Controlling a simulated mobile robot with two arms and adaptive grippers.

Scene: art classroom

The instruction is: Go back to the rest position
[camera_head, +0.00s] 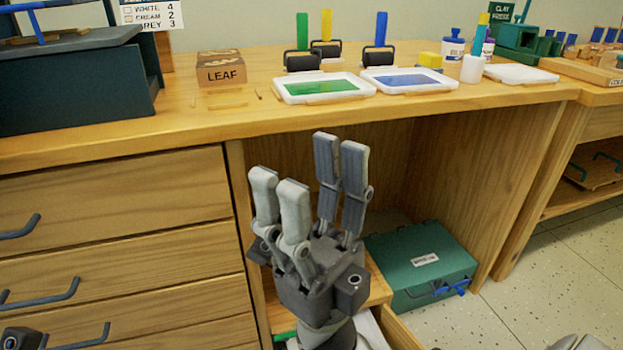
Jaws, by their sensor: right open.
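My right gripper (309,166) stands upright in the middle of the head view, in front of the workbench and its open knee space. Its fingers point up and are spread apart, with nothing between them. The fingertips show just below the bench's front edge in the picture. A small dark part of my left gripper (20,338) shows at the bottom left corner; its fingers are out of the picture.
The wooden bench top (190,126) carries a LEAF block (221,69), a green ink tray (318,87), a blue ink tray (408,80) and rollers. A green case (420,262) lies below, right of my gripper. Drawers with handles (42,294) are at left. Clear floor (545,280) lies right.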

